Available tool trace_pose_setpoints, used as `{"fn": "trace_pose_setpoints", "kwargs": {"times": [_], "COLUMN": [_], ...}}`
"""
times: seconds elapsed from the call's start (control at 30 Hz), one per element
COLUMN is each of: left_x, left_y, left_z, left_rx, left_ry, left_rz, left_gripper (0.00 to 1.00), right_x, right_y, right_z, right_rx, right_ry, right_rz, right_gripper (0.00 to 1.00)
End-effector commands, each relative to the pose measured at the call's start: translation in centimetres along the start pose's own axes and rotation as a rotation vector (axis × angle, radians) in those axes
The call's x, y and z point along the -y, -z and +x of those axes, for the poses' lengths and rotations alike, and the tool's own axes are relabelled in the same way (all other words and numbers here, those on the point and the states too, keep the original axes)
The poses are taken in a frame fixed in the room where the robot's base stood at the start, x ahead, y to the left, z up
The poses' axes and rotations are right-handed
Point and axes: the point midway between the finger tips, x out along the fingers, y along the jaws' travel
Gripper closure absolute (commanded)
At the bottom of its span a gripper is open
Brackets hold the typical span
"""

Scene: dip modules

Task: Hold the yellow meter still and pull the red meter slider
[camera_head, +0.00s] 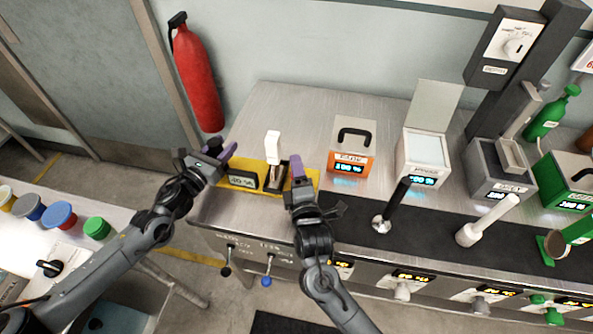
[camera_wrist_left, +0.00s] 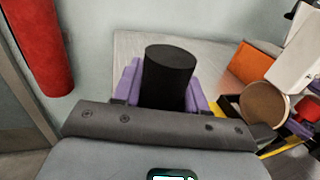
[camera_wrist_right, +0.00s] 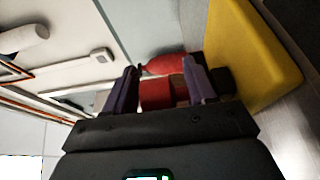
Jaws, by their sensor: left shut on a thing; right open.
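The yellow meter (camera_head: 307,178) lies at the left end of the steel counter, with a dark display box and an upright white handle (camera_head: 273,146) on it. My left gripper (camera_head: 217,156) is at its left end, shut on a black cylinder (camera_wrist_left: 168,78) that fills the gap between the purple fingers in the left wrist view. My right gripper (camera_head: 297,172) is at its right end, fingers open. In the right wrist view a red block (camera_wrist_right: 157,94), seemingly the red slider, shows between the fingers; contact cannot be told. The yellow body (camera_wrist_right: 255,60) is beside them.
An orange meter (camera_head: 351,160) and a white meter (camera_head: 419,160) stand to the right on the counter. A black lever (camera_head: 393,203) and a white lever (camera_head: 485,221) rise in front. A red fire extinguisher (camera_head: 197,75) hangs on the wall behind. A side table with coloured jars is left.

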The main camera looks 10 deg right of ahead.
Motion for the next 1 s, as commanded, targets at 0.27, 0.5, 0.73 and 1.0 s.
{"fn": "trace_pose_setpoints", "kwargs": {"times": [0.27, 0.5, 0.73, 1.0], "left_x": [-0.1, -0.1, 0.0, 0.0], "left_y": [0.1, 0.1, 0.1, 0.1], "left_z": [0.0, 0.0, 0.0, 0.0], "left_rx": [-0.002, -0.002, -0.002, -0.002], "left_ry": [-0.001, -0.001, -0.001, 0.0], "left_rz": [0.0, 0.0, 0.0, 0.0], "left_gripper": [0.85, 0.85, 0.85, 0.85], "right_x": [0.1, 0.1, 0.1, 0.0], "right_y": [0.0, 0.0, 0.0, 0.0], "right_z": [-2.2, -6.6, -10.2, -11.9], "right_rx": [-0.001, -0.002, -0.001, 0.0], "right_ry": [0.002, 0.002, 0.003, 0.0], "right_rz": [0.0, 0.0, 0.0, 0.0], "right_gripper": [0.45, 0.45, 0.45, 0.45]}}
